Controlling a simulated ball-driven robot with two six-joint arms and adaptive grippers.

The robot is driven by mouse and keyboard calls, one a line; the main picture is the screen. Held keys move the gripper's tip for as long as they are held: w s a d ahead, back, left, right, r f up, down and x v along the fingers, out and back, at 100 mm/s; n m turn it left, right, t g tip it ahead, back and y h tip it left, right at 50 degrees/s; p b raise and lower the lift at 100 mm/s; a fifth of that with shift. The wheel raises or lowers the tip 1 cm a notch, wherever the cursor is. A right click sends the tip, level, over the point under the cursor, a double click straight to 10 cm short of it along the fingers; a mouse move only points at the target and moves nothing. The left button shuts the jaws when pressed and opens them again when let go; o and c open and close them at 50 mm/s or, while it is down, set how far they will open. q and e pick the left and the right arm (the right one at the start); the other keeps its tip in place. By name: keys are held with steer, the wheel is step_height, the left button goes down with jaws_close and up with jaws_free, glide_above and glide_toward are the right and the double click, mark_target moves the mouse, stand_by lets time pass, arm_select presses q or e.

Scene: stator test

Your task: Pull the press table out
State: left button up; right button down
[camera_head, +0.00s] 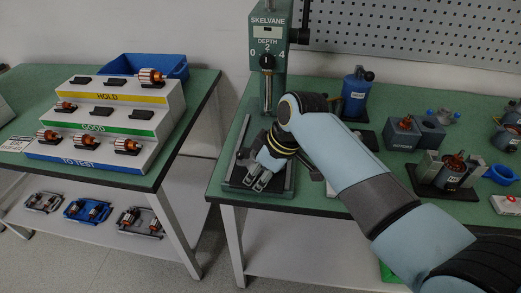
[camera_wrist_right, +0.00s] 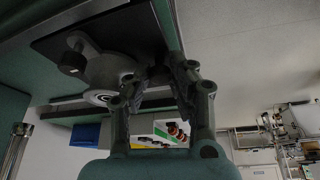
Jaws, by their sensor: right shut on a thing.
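The green press (camera_head: 268,62), marked SKELVANE with a DEPTH scale, stands at the back left of the right-hand bench. The press table (camera_head: 243,157) is at its foot, low over the dark base, and is partly covered by my right gripper (camera_head: 262,181). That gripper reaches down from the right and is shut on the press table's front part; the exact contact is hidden. In the right wrist view, the fingers (camera_wrist_right: 163,80) close beside a grey rounded part (camera_wrist_right: 108,68) with a dark knob. My left gripper is not in view.
A stepped rack (camera_head: 105,125) with HOLD, GOOD and TO TEST rows holds several rotors on the left bench, a blue bin (camera_head: 150,66) behind it. A gap separates the benches. A blue motor (camera_head: 356,92) and other fixtures stand right of the press.

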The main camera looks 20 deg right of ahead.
steer(key=shift+s+a+f, duration=0.1)
steer(key=shift+s+a, duration=0.05)
steer(key=c, duration=1.4)
jaws_free()
steer(key=shift+c, duration=0.2)
steer(key=shift+s, duration=0.15)
steer(key=shift+r, duration=0.35)
steer(key=v, duration=1.1)
steer(key=shift+r, duration=0.2)
